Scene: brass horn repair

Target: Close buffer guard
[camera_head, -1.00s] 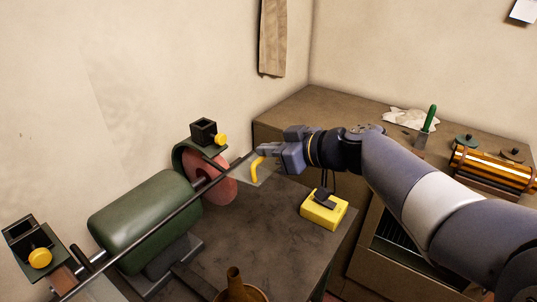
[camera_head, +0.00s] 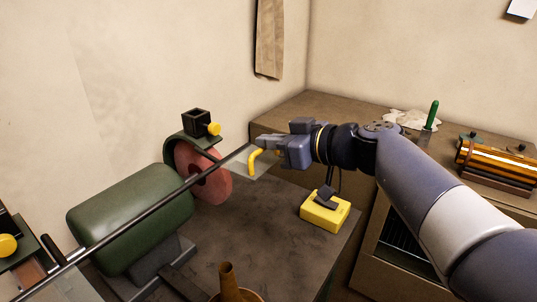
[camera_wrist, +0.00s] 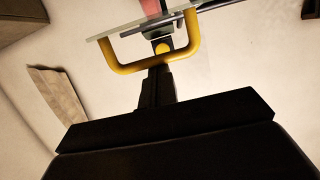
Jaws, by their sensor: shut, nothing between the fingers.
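The buffer (camera_head: 130,215) is a green motor with a reddish wheel (camera_head: 198,178) at its right end, under a dark green hood. The clear guard plate (camera_head: 240,163) sits in front of the wheel and carries a yellow handle (camera_head: 254,160). My gripper (camera_head: 262,142) is shut and empty, with its fingertips close by the handle. In the wrist view the yellow handle (camera_wrist: 153,68) is a U shape on the clear plate, just beyond my shut fingers (camera_wrist: 156,75). I cannot tell whether they touch it.
A yellow switch box (camera_head: 324,212) stands on the bench right of the buffer. A brass funnel-like piece (camera_head: 228,282) is at the front. A long dark rod (camera_head: 110,235) crosses before the motor. A brass cylinder (camera_head: 490,160) lies on the right bench.

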